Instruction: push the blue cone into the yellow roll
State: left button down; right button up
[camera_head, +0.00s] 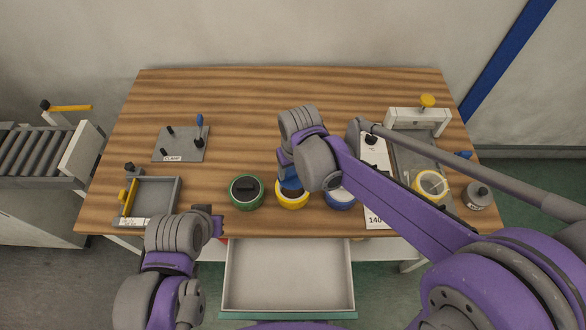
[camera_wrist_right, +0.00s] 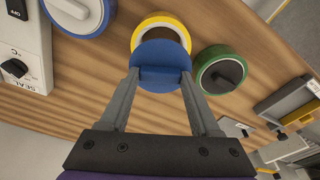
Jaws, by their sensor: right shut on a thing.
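The yellow roll (camera_head: 292,204) lies flat on the table between two other rolls. My right gripper (camera_head: 288,176) is shut on the blue cone (camera_head: 291,184) over the back part of this roll. In the right wrist view both fingers (camera_wrist_right: 160,78) hold the blue cone (camera_wrist_right: 160,62) by its grip. Its round blue face covers the near part of the yellow roll (camera_wrist_right: 160,20). Whether the cone touches the roll or sits in its core, I cannot tell. My left gripper (camera_head: 215,222) is at the table's front edge, and its finger opening is not clear.
A green roll (camera_head: 246,204) lies left of the yellow one and a blue roll (camera_head: 341,204) right of it, both close. A grey tray (camera_head: 174,186) and clamp plate (camera_head: 182,152) stand at left, a machine (camera_head: 418,152) at right. An open drawer (camera_head: 288,285) juts out in front.

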pick_arm(q)
jog(key=shift+s+f, duration=0.1)
pick_arm(e)
jog(key=shift+f, duration=0.1)
